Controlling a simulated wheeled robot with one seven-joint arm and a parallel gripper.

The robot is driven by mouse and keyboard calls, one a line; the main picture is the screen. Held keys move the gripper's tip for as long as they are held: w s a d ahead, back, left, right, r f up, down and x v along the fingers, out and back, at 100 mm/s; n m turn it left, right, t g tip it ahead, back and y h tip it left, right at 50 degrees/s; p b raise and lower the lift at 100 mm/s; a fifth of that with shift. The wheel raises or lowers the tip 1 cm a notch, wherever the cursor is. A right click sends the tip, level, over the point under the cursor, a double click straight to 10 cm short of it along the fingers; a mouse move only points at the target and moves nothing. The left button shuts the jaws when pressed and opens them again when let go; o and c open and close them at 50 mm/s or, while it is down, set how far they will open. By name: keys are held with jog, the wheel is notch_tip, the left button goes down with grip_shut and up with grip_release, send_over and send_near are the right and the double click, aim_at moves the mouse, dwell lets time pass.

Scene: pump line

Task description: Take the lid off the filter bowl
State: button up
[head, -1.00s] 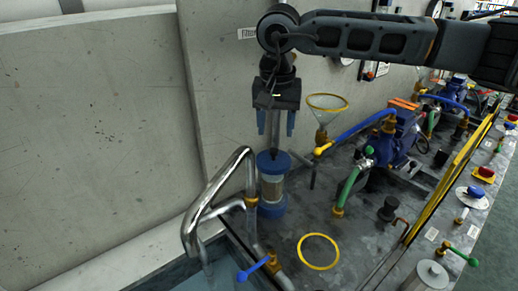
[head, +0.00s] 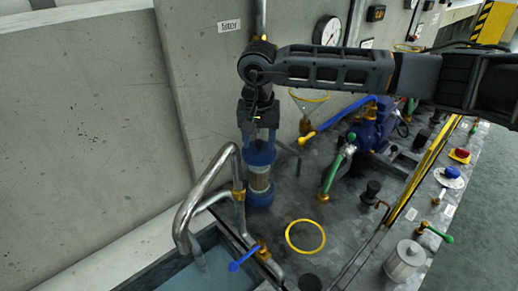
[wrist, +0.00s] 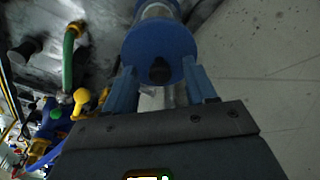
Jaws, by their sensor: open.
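My gripper (head: 259,145) points down over the lid. In the wrist view its two blue fingers are apart, one on each side of the knob, with their tips by the lid's near edge. I cannot tell whether they touch the lid. Nothing is held.
A bent steel pipe (head: 205,192) rises close to the left of the bowl. A blue-handled valve (head: 244,258) and a water basin (head: 195,272) are in front. A yellow ring (head: 305,236) lies on the bench to the right.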

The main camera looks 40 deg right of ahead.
grip_shut()
dwell(0.4)
jog(key=shift+r, duration=0.15)
